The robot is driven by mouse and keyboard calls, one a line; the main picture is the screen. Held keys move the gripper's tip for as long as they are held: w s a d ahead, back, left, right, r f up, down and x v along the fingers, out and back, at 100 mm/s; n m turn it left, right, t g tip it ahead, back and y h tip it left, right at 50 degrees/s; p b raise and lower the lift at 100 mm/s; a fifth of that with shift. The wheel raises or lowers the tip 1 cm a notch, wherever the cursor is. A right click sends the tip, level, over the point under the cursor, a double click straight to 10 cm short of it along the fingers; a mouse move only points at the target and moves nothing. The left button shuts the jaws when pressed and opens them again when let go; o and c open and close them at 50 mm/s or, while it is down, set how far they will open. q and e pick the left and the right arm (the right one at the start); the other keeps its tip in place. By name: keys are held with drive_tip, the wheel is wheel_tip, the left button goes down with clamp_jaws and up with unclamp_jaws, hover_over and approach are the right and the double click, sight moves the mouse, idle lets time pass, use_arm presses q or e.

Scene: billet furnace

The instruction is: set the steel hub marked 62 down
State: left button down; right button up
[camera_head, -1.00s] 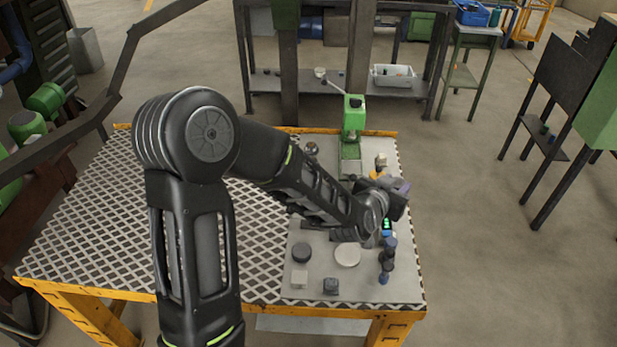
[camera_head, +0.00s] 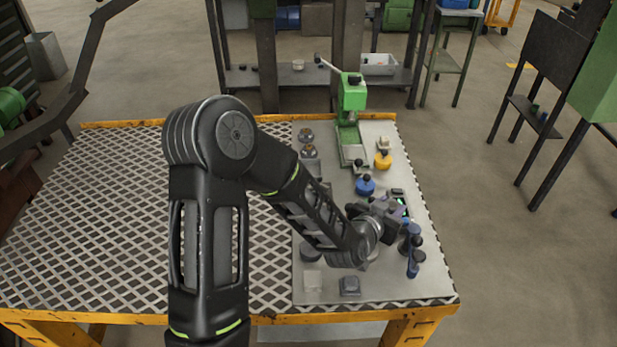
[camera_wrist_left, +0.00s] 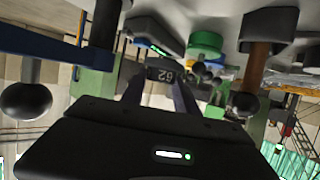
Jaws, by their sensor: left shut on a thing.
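The steel hub marked 62 (camera_wrist_left: 165,75) is a small dark piece with its number upside down in the left wrist view. My left gripper (camera_head: 376,215) is shut on it; the two dark fingers (camera_wrist_left: 160,90) close on its sides in the left wrist view. In the head view the gripper is over the right part of the grey board (camera_head: 325,298), beside a small device with a green display (camera_head: 404,205). I cannot make out the hub there, nor whether it touches the board. My right gripper is not in view.
A green press (camera_head: 351,97) stands at the back of the board. A blue-based knob (camera_head: 366,186) and a yellow one (camera_head: 383,161) are behind my gripper. Blue-and-black handles (camera_head: 413,262) stand to its right. Nearer lie a pale block (camera_head: 312,280) and a dark block (camera_head: 350,286). The mesh tabletop (camera_head: 90,230) left is clear.

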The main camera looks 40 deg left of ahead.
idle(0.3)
use_arm(q)
drive_tip(key=w+a, duration=0.1)
drive_tip(key=w+a+r+b, duration=0.1)
drive_tip(key=a, duration=0.1)
drive_tip(key=w+a+r, duration=0.1)
drive_tip(key=w, duration=0.1)
drive_tip(key=shift+w+a+r, duration=0.1)
drive_tip(key=shift+a+r, duration=0.05)
drive_tip(key=shift+r, duration=0.05)
drive_tip(key=w+a+r+b, duration=0.2)
drive_tip(key=a, duration=0.5)
drive_tip(key=b, duration=0.2)
hover_over(308, 171)
drive_tip(key=s+d, duration=0.1)
drive_tip(key=s, duration=0.1)
drive_tip(key=shift+a+r+n+y, duration=0.25)
drive_tip(key=shift+r+n+y, duration=0.15)
drive_tip(key=shift+r+y, duration=0.15)
wheel_tip(308, 171, down, 6)
drive_tip(key=shift+f+b, duration=0.1)
drive_tip(key=shift+b, duration=0.85)
